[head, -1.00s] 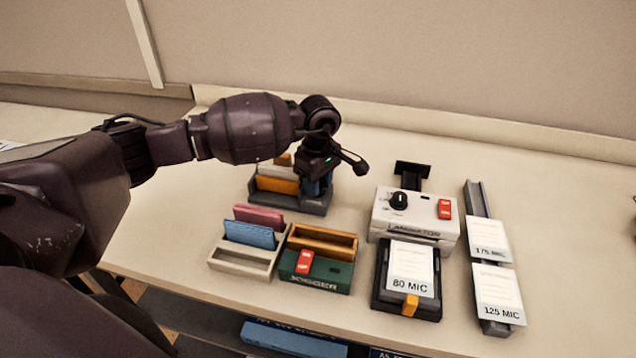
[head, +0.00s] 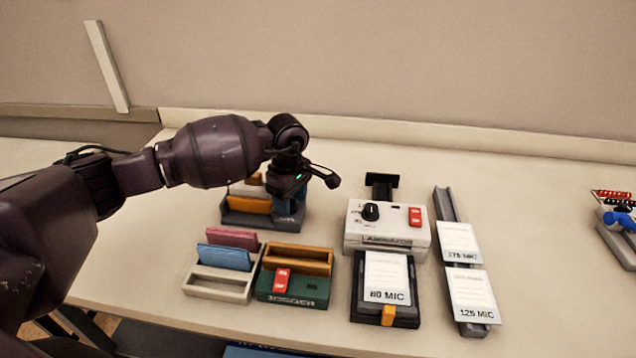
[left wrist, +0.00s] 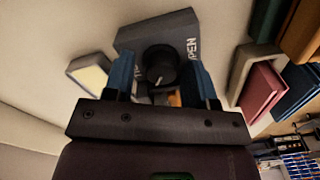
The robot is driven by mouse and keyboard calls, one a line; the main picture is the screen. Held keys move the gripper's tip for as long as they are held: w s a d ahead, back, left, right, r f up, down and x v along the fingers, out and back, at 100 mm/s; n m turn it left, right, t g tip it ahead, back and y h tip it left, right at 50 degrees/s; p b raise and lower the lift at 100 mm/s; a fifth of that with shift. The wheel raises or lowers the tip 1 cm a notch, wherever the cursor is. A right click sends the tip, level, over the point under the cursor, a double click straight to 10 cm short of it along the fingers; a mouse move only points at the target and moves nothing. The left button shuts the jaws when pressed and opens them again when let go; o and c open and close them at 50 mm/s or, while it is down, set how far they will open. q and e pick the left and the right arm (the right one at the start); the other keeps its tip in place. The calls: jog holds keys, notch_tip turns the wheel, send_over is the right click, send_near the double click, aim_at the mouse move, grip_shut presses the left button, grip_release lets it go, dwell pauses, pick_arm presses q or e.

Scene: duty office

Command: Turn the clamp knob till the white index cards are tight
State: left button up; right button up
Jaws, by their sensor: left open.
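The dark clamp block (left wrist: 185,35), lettered "OPEN", carries a round black clamp knob (left wrist: 160,66) with a pale index line. My left gripper (left wrist: 160,77) is open, with one blue finger on each side of the knob; I cannot tell whether they touch it. In the head view my left gripper (head: 289,205) stands at the right end of the grey holder (head: 255,222) and hides the knob. An orange card (head: 250,204) and paler pieces behind it stand in that holder. I cannot make out the white index cards for certain. My right gripper is out of view.
In front are a pale tray (head: 215,290) with pink and blue cards and a green jogger (head: 300,290). A laminator (head: 388,228), an "80 MIC" pouch (head: 387,275) and a rail with pouches (head: 470,290) stand to the right. The desk behind is clear.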

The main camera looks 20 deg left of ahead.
pick_arm(q)
jog(key=n+p, duration=0.5)
jog(key=shift+s+r+n, duration=0.1)
jog(key=shift+s+n, duration=0.05)
jog(key=shift+n, duration=0.25)
jog(key=shift+n+p, duration=0.4)
jog(key=shift+p, duration=0.3)
jog(key=shift+n+p, duration=0.35)
jog(key=shift+n, duration=0.05)
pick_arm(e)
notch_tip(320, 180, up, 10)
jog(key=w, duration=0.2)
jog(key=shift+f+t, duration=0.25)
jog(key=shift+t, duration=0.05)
